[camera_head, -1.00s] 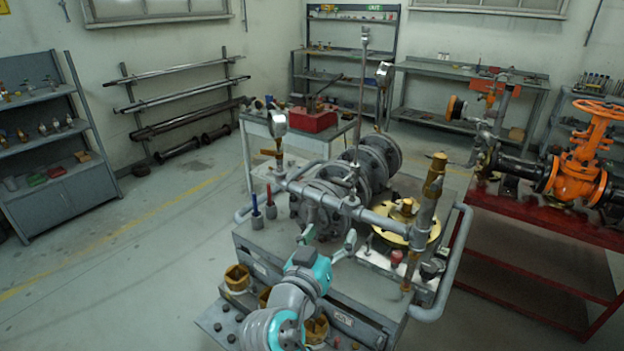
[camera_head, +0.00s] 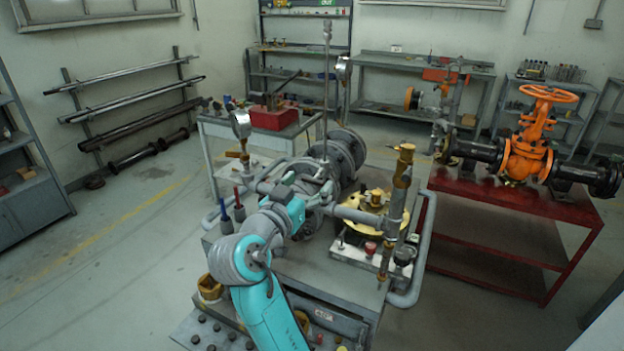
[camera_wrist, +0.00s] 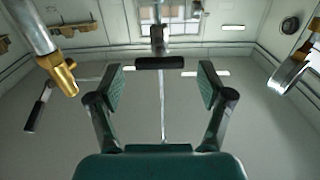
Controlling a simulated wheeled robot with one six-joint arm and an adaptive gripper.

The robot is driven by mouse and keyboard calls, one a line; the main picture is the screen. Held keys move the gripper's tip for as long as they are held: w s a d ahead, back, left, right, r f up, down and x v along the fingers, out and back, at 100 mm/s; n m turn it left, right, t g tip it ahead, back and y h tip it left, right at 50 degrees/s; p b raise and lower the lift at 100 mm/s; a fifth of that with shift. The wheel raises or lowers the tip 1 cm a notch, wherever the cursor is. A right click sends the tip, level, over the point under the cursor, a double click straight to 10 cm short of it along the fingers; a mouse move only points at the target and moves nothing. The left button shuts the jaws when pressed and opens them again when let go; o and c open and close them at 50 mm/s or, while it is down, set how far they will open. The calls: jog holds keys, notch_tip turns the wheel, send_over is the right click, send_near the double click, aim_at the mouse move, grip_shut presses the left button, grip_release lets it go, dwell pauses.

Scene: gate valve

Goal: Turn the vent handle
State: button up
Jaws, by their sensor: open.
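A short black bar handle (camera_wrist: 160,63) sits on a vertical metal stem (camera_wrist: 159,28) in the wrist view; it looks like the vent handle. My gripper (camera_wrist: 161,82) is open, with one finger on each side below the bar. The bar lies centred between the fingertips, and I see no contact. In the head view my gripper (camera_head: 322,190) is among the grey pipework, near the foot of a tall thin pipe (camera_head: 326,90). The handle cannot be made out there, being small and crowded by my arm and pipes.
A pressure gauge (camera_head: 240,124) stands left of my gripper, and a brass-topped pipe (camera_head: 400,185) stands to the right. In the wrist view a brass fitting (camera_wrist: 62,76) is at left. An orange gate valve (camera_head: 528,150) sits on a red bench (camera_head: 490,200).

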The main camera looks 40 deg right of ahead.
aim_at(315, 178)
jog(key=shift+x, duration=1.35)
jog(key=c, duration=1.2)
